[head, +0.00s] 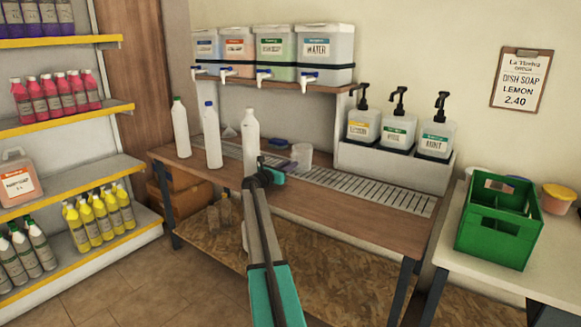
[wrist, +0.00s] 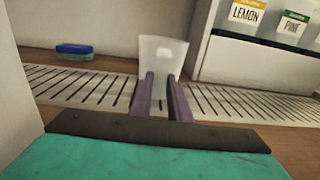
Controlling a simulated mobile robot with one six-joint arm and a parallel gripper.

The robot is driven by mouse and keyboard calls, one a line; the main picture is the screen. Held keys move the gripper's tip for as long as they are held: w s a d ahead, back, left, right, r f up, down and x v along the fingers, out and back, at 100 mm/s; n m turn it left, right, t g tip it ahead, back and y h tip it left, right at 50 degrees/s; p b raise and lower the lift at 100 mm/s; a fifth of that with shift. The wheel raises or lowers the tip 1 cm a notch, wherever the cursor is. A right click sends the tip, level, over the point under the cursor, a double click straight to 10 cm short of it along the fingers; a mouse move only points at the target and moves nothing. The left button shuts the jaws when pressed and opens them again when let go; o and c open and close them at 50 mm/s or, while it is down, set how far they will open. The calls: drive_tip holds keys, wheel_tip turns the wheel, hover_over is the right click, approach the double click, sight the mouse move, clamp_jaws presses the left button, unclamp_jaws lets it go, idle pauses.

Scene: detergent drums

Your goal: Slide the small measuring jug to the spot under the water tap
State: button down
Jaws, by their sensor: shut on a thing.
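The small measuring jug (head: 302,155) is a translucent pale cup standing on the metal drip grate of the bench. In the wrist view the jug (wrist: 163,58) rises upright between the two purple fingers. My gripper (head: 286,167) is shut on it from the near side; in the wrist view the gripper (wrist: 161,100) has one finger on each side of its lower part. The water tap (head: 308,81) is on the rightmost drum, labelled WATER (head: 325,50), on the shelf. In the head view the jug appears below that tap, slightly left; exact alignment I cannot tell.
White bottles (head: 212,137) stand left of my gripper, one (head: 250,140) close beside my arm. A blue sponge (head: 278,142) lies behind, also in the wrist view (wrist: 74,50). Soap pump bottles (head: 396,130) stand in a rack at right. The grate (head: 375,190) right of the jug is clear.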

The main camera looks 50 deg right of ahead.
drive_tip(key=c, duration=1.6)
unclamp_jaws()
drive_tip(key=a+p, duration=0.1)
drive_tip(key=a, duration=1.2)
drive_tip(key=shift+s+a, duration=0.1)
drive_tip(key=shift+a, duration=0.3)
drive_tip(key=shift+p, duration=0.35)
